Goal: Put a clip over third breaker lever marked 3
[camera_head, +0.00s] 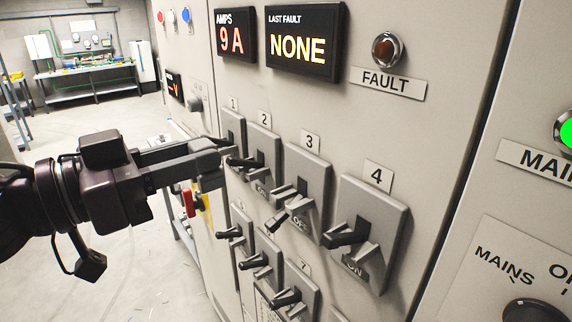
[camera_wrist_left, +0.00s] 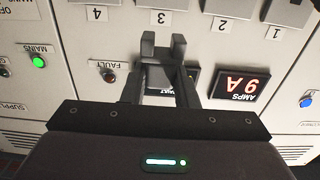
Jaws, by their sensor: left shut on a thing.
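My left gripper (camera_head: 214,162) reaches in from the left, its tips in front of the panel near breakers 1 and 2. It is shut on a dark grey forked clip, which shows best in the left wrist view (camera_wrist_left: 162,58), prongs pointing away from the wrist. The third breaker (camera_head: 312,178) sits under its label 3 (camera_head: 310,141), to the right of the gripper and clip. Its black lever (camera_head: 278,221) sticks out, with an OFF mark beside it. The clip is apart from this lever. The label also shows upside down in the left wrist view (camera_wrist_left: 161,18). My right gripper is out of view.
Breaker 4 (camera_head: 385,215) is to the right and breaker 2 (camera_head: 263,150) to the left, both with levers sticking out. A lower row of levers (camera_head: 253,261) juts out below. Displays (camera_head: 305,42) and the fault lamp (camera_head: 388,50) are above. A workbench (camera_head: 88,72) stands far back.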

